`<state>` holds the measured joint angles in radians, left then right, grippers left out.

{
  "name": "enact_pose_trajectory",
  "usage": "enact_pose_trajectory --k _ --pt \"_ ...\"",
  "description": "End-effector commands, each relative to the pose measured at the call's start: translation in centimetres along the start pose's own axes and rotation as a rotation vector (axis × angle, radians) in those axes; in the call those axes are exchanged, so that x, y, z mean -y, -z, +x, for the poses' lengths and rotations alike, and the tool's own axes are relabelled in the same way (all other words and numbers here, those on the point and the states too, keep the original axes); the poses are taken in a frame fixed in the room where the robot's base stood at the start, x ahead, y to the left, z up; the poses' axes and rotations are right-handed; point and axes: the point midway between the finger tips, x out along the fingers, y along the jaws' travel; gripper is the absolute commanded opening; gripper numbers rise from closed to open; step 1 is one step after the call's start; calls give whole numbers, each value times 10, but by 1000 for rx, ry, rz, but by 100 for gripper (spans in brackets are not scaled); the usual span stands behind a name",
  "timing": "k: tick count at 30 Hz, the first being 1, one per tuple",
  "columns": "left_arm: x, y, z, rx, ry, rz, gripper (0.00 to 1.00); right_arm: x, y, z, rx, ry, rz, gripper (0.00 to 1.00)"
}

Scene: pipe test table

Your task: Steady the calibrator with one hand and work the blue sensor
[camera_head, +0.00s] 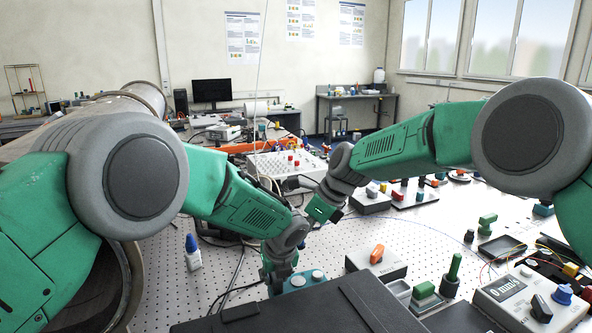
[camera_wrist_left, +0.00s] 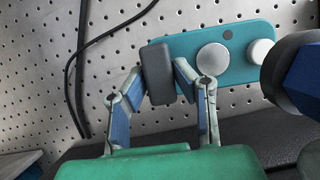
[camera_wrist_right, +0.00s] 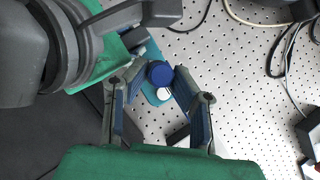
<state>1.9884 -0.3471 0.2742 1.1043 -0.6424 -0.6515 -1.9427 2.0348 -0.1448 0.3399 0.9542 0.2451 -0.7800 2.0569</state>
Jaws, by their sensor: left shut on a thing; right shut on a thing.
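The calibrator is a teal block (camera_head: 302,279) with pale round knobs, behind the black case in the head view. In the left wrist view its teal face (camera_wrist_left: 235,40) carries two white knobs, and a dark grey block (camera_wrist_left: 157,73) stands at its left end. My left gripper (camera_wrist_left: 162,80) is shut on the calibrator at this grey block. In the right wrist view my right gripper (camera_wrist_right: 160,80) is shut on the blue sensor (camera_wrist_right: 160,73), whose round top shows over the calibrator. In the head view the arms hide the sensor; its seating depth cannot be told.
A black case (camera_head: 330,310) fills the front edge. A blue-capped bottle (camera_head: 192,252) stands left on the perforated table (camera_head: 420,240). A box with an orange switch (camera_head: 377,258) and a meter (camera_head: 515,298) stand right. Cables run left of the calibrator.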

Motion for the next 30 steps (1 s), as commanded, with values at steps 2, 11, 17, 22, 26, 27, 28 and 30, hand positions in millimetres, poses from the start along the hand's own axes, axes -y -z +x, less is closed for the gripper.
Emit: enact_pose_trajectory --k 2,11,17,22,26,27,28,30 --pt "0 0 0 1 1 0 0 0 -1 -2 0 0 0 0" --pt "0 0 0 1 1 0 47 0 -1 -2 0 0 0 0" --pt "0 0 0 1 1 0 47 0 -1 -2 0 0 0 0" --pt "0 -1 -4 1 1 0 47 0 -1 -2 0 0 0 0" --pt "0 -1 -21 2 0 0 47 0 -1 -2 0 0 0 0" --pt "0 -2 -28 3 0 0 47 0 -1 -2 0 0 0 0" --pt "0 -2 -34 3 0 0 47 0 -1 -2 0 0 0 0" --pt "1 -1 -46 2 1 1 47 0 -1 -2 0 1 0 0"
